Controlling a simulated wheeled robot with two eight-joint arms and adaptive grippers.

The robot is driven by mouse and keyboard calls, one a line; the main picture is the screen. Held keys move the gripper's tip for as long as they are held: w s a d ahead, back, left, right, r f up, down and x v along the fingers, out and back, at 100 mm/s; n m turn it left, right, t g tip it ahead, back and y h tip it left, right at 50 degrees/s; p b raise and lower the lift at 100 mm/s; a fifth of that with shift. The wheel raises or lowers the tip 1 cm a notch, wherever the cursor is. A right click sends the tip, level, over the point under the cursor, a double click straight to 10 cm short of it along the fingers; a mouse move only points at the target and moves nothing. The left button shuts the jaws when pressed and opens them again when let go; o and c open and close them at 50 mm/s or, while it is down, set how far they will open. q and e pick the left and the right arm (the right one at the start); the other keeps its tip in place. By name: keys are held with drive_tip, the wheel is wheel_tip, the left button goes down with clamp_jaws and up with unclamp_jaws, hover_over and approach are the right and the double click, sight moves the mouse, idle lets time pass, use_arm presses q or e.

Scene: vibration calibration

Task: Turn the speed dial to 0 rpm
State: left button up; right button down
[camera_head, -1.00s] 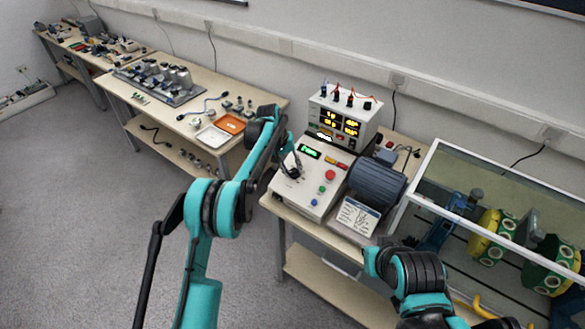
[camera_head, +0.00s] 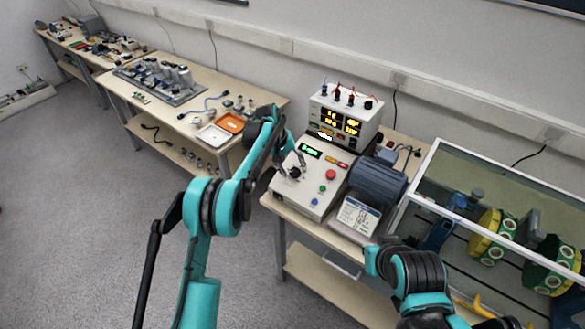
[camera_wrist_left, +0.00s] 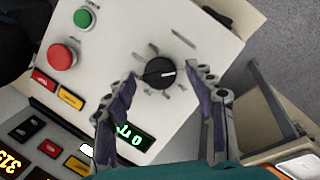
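The speed dial (camera_wrist_left: 157,73) is a round black knob with a pale pointer line on the sloping panel of a white control box (camera_head: 325,190). It also shows small in the head view (camera_head: 294,173). My left gripper (camera_wrist_left: 160,76) is open, with one finger on each side of the dial and a visible gap to it. In the head view the left gripper (camera_head: 291,170) is over the panel. A green-lit display (camera_wrist_left: 132,135) shows a 0 at one end; its other characters are hard to read. My right gripper is out of view; only its arm shows.
A red button (camera_wrist_left: 62,56) and a green button (camera_wrist_left: 84,18) are on the same panel. A grey motor (camera_head: 376,184) stands right of the box, and a supply unit (camera_head: 345,115) with yellow readouts behind it. A glass-walled enclosure (camera_head: 425,180) is at right.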

use_arm(q)
drive_tip(key=shift+r, duration=0.1)
drive_tip(key=v, duration=1.1)
drive_tip(key=shift+a+r, duration=0.15)
drive_tip(key=shift+r, duration=0.2)
